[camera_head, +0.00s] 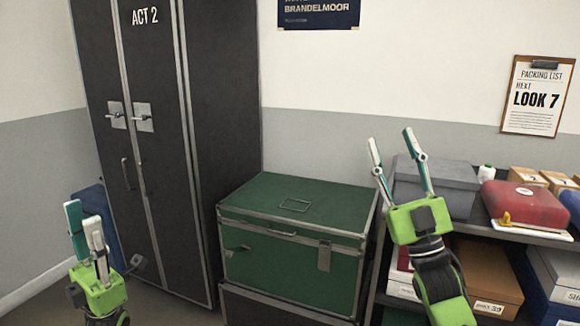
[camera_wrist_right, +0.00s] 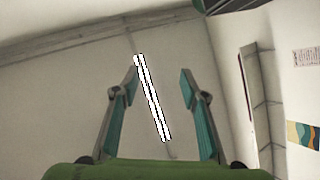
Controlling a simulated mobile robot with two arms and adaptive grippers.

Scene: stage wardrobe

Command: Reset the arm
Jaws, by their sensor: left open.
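My left gripper (camera_head: 84,213) is at the lower left of the head view, pointing up in front of the black wardrobe. Its fingers are open and I see nothing held in it. My right gripper (camera_head: 390,141) points up at the right of centre, in front of the wall and the shelf. Its fingers are spread apart. In the right wrist view the right gripper (camera_wrist_right: 160,76) is open, with nothing between its fingers but a lit ceiling lamp far behind.
A black wardrobe (camera_head: 222,130) marked ACT 2 stands shut at the left. A green trunk (camera_head: 290,262) stands in the middle. At the right, a shelf (camera_head: 462,222) holds a grey box (camera_head: 448,183), a red case (camera_head: 524,205) and several cartons. A clipboard (camera_head: 538,95) reads LOOK 7.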

